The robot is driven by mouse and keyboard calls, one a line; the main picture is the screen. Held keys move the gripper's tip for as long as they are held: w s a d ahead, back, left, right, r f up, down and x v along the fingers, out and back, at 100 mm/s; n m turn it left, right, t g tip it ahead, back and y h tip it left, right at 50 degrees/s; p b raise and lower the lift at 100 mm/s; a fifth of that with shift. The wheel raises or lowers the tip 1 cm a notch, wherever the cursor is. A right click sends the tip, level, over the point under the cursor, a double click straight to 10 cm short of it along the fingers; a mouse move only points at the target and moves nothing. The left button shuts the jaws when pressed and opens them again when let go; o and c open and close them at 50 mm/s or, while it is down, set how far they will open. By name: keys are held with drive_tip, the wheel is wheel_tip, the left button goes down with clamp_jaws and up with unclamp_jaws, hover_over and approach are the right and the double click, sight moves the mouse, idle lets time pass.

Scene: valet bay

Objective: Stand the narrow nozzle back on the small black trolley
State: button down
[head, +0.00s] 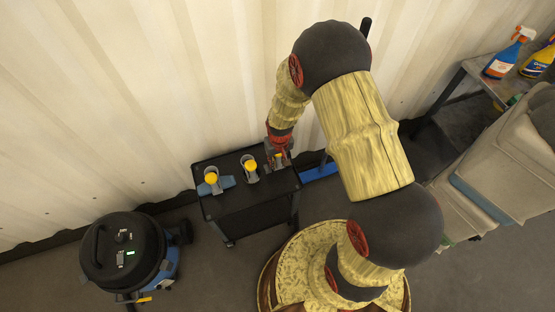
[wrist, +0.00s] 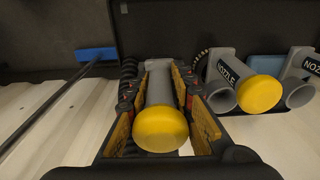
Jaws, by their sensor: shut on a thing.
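My gripper (head: 278,154) is at the right end of the small black trolley (head: 240,213), low over its top. In the wrist view my gripper (wrist: 163,108) is shut on the narrow nozzle (wrist: 160,88), a grey tube with a yellow end (wrist: 161,130) facing the camera. In the head view its yellow end (head: 278,157) shows between the fingers. The nozzle looks roughly upright. Its lower end is hidden, so I cannot tell whether it touches the trolley top.
Two other grey nozzles with yellow ends, a left one (head: 211,178) and a middle one (head: 250,164), stand on the trolley close beside my gripper. A corrugated wall is behind. A black and blue vacuum (head: 125,255) stands left. A blue floor tool (head: 319,172) lies right of the trolley.

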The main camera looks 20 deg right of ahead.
drive_tip(key=shift+f+b, duration=1)
drive_tip(key=shift+f, duration=0.8)
idle(1.3)
drive_tip(key=c, duration=1.5)
unclamp_jaws()
drive_tip(key=shift+o, duration=1)
drive_tip(key=shift+s, duration=0.1)
drive_tip(key=o, duration=0.3)
drive_tip(key=shift+r, duration=0.1)
drive_tip(key=shift+r+p, duration=3.3)
drive_tip(key=shift+r, duration=1.15)
drive_tip(key=shift+f, duration=0.1)
